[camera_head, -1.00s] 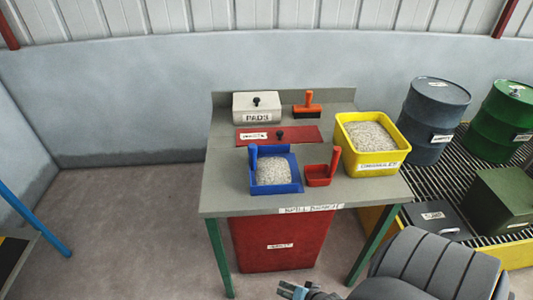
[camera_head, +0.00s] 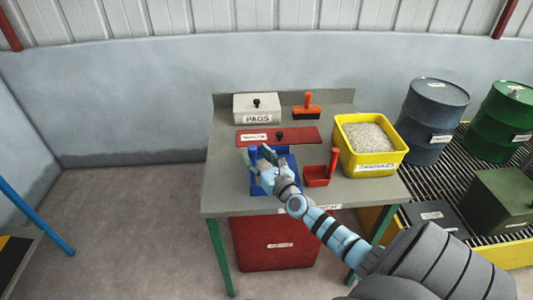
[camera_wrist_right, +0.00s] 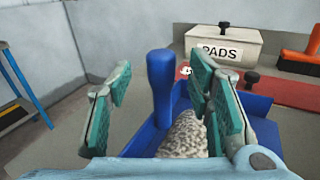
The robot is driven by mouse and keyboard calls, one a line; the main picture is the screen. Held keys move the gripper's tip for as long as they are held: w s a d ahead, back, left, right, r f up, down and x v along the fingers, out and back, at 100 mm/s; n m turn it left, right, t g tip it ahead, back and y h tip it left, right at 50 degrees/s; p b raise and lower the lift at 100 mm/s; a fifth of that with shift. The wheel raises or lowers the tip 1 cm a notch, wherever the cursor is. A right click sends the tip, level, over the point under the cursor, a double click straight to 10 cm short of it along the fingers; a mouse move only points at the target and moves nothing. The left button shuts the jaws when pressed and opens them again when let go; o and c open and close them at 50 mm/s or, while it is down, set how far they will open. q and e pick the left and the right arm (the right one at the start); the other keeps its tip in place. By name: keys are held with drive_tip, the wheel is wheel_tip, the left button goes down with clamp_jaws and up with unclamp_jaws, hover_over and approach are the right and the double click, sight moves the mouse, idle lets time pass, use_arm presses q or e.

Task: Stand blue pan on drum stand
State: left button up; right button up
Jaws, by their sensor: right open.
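The blue pan (camera_head: 287,182) sits on the grey bench top, largely hidden behind my right arm in the head view. In the right wrist view its upright blue handle (camera_wrist_right: 161,90) stands between my open fingers, and grey granules (camera_wrist_right: 184,137) lie in the pan. My right gripper (camera_head: 258,157) is open at the handle, with a finger on each side. I cannot tell whether either finger touches it. The left gripper is not in view. I cannot pick out the drum stand for certain; a grated yellow platform (camera_head: 465,195) with drums is at the right.
On the bench (camera_head: 225,197) are a red scoop (camera_head: 318,176), a yellow granule tub (camera_head: 368,148), a PADS box (camera_head: 257,108), an orange brush (camera_head: 308,106) and a red lid (camera_head: 300,136). A grey drum (camera_head: 431,118) and green drum (camera_head: 502,122) stand at right. A red bin (camera_head: 270,242) is below.

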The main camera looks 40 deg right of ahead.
sight(254, 153)
drive_tip(key=w, duration=0.1)
drive_tip(key=w+b, duration=0.1)
drive_tip(key=w, duration=0.1)
drive_tip(key=shift+w+d, duration=0.3)
drive_tip(key=shift+d, duration=0.1)
drive_tip(key=shift+s, duration=0.1)
clamp_jaws()
drive_tip(key=shift+r, duration=0.1)
